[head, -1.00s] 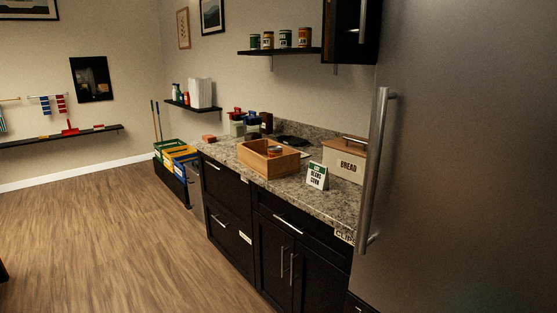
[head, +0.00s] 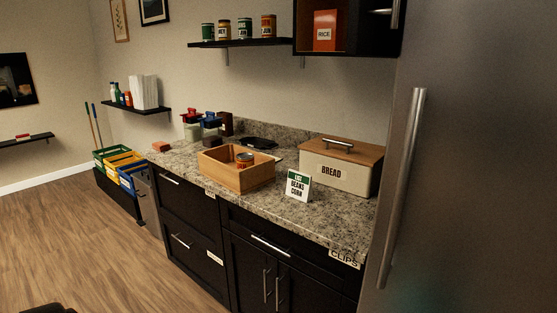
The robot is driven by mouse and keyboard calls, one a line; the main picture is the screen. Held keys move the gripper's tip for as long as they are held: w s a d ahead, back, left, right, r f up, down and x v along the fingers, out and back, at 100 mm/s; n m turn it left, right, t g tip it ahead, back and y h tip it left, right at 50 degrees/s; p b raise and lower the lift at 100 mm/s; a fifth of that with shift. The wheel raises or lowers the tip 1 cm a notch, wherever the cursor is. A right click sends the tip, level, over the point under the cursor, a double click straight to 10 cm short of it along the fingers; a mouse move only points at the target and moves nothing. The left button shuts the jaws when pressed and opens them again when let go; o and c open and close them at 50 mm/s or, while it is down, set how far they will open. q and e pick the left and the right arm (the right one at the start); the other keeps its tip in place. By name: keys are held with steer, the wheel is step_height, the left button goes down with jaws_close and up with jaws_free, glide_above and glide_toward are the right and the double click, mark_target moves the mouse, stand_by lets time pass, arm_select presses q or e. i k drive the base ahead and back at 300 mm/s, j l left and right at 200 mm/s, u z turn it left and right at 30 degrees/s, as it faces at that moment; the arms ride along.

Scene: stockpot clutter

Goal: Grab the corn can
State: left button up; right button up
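Several cans stand in a row on a black wall shelf (head: 240,43) above the counter. From left they are a green can (head: 208,33), a yellowish can (head: 223,32), another green can (head: 244,29) and an orange-brown can (head: 268,28). Their labels are too small to read surely, so I cannot tell which is corn. A short can with an orange label (head: 245,161) sits inside an open wooden box (head: 222,174) on the counter. A small sign (head: 298,186) in front reads beans and corn.
A bread box (head: 340,170) stands at the counter's right, beside the tall fridge (head: 470,150). An open cupboard with a red rice box (head: 326,30) hangs above. The wood floor (head: 100,240) at left is clear.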

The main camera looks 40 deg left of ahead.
mark_target(245, 160)
steer(key=j+z, duration=0.35)
steer(key=j, duration=1.8)
